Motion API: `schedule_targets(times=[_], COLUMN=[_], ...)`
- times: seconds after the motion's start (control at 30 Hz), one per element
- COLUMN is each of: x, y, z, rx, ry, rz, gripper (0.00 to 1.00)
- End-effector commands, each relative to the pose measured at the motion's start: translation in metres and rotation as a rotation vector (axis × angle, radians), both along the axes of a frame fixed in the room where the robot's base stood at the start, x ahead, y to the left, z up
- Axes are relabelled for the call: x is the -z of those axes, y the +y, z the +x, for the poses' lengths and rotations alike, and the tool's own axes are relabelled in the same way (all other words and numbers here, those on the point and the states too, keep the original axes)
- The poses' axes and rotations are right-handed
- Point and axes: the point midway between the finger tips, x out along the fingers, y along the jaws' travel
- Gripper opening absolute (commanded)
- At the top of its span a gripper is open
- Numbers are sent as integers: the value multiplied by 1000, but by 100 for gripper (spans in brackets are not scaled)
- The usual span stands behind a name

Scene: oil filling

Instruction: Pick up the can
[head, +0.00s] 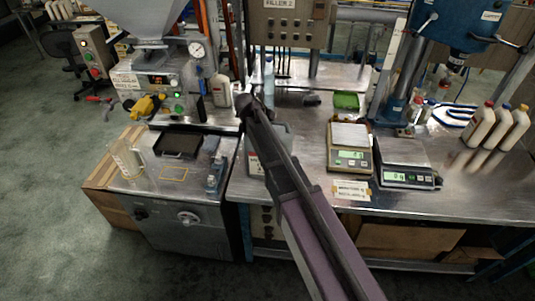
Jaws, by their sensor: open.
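A grey, box-shaped container with a pale label (254,163) stands on the metal bench in the head view, and it may be the can. My arm crosses in front of it and hides much of it. My gripper (244,103) is the small dark end of the arm, up and to the left of this container in the picture. It is open, and I see nothing held in it. Its fingers are too small and dark to make out clearly, and I cannot tell its height above the bench.
A white bottle (221,91) stands left of my gripper. Two scales (349,155) (408,178) sit right of my arm. Several white bottles (480,124) stand at the far right. A low metal cabinet (185,222) at the left holds a black tray (178,145) and a blue bottle (214,175).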

Motion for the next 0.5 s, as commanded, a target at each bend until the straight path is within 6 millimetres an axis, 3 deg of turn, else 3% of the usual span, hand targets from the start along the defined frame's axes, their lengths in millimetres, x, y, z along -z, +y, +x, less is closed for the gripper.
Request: schedule_targets(times=[0.33,0.5], x=[0,0], y=[0,1], z=[0,0], rx=[0,0], ry=[0,0], rz=[0,0], gripper=[62,11])
